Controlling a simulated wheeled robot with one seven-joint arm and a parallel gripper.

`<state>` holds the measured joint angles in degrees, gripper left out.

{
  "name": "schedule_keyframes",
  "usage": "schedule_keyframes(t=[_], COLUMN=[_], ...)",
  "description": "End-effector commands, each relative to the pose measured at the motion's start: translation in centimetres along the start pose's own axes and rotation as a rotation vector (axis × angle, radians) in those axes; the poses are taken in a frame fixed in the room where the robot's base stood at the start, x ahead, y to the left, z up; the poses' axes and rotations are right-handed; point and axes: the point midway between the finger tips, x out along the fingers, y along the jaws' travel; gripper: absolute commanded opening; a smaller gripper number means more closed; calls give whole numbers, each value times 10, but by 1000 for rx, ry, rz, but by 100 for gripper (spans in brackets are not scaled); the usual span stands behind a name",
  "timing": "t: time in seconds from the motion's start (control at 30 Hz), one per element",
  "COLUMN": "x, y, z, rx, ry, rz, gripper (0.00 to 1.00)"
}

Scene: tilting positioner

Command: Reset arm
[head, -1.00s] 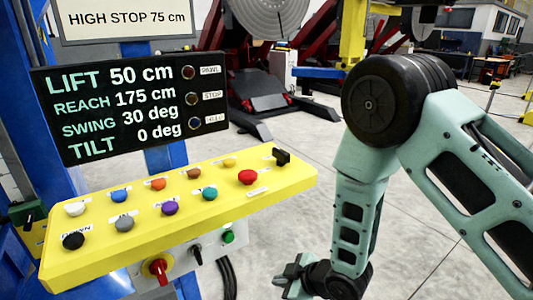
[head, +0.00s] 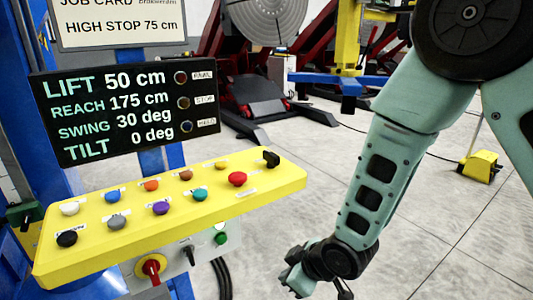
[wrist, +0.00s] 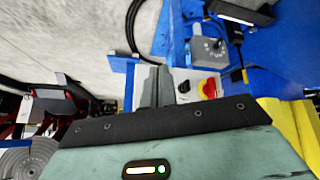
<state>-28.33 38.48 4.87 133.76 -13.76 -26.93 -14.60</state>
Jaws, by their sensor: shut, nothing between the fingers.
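My gripper (head: 296,276) is low in the head view, right of the yellow button panel (head: 262,200) and apart from it. It is shut and empty. In the wrist view its grey fingers (wrist: 153,86) show side by side above the dark edge of my wrist. The panel carries several coloured buttons, among them a red one (head: 237,179) and a black knob (head: 271,158). The dark display (head: 125,112) above reads LIFT 50 cm, REACH 175 cm, SWING 30 deg, TILT 0 deg. Its three small lamps look dark.
A red and yellow rotary switch (head: 151,268) sits below the panel; it also shows in the wrist view (wrist: 208,88). A sign (head: 118,24) reads HIGH STOP 75 cm. Red machinery with a grey disc (head: 268,20) stands behind.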

Motion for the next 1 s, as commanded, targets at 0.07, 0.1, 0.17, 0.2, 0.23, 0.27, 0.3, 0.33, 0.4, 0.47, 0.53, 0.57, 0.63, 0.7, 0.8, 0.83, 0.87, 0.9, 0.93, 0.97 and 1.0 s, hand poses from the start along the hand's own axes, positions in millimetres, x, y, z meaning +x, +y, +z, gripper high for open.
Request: schedule_keyframes(t=[0.07,0.1,0.17,0.2,0.23,0.27,0.3,0.33,0.4,0.47,0.53,0.57,0.63,0.7,0.8,0.83,0.87,0.9,0.93,0.97,1.0], x=[-24,-38,-62,-79,-92,-105,-122,-136,-165,-188,-211,-220,-235,-246,-253,-253,-254,-254,-254,-254,-254], y=[-3,-7,-13,-18,-23,-28,-36,-41,-55,-66,-78,-83,-92,-98,-102,-103,-103,-103,-103,-103,-103], z=[-6,-7,-7,-6,-4,-2,2,5,14,23,32,36,44,50,54,55,55,55,55,55,55], rx=[39,63,104,134,153,174,200,220,263,293,324,335,357,370,380,381,382,382,382,382,381], ry=[-42,-71,-122,-159,-189,-218,-258,-287,-356,-410,-465,-487,-527,-556,-578,-580,-582,-583,-583,-582,-582], rz=[-2,-6,-11,-15,-20,-23,-29,-32,-39,-44,-47,-48,-49,-51,-52,-52,-52,-52,-53,-53,-53], gripper=[0,0,0,0,0,0,0,0,0,0,0,0,0,0,0,0,0,0,0,0,0])
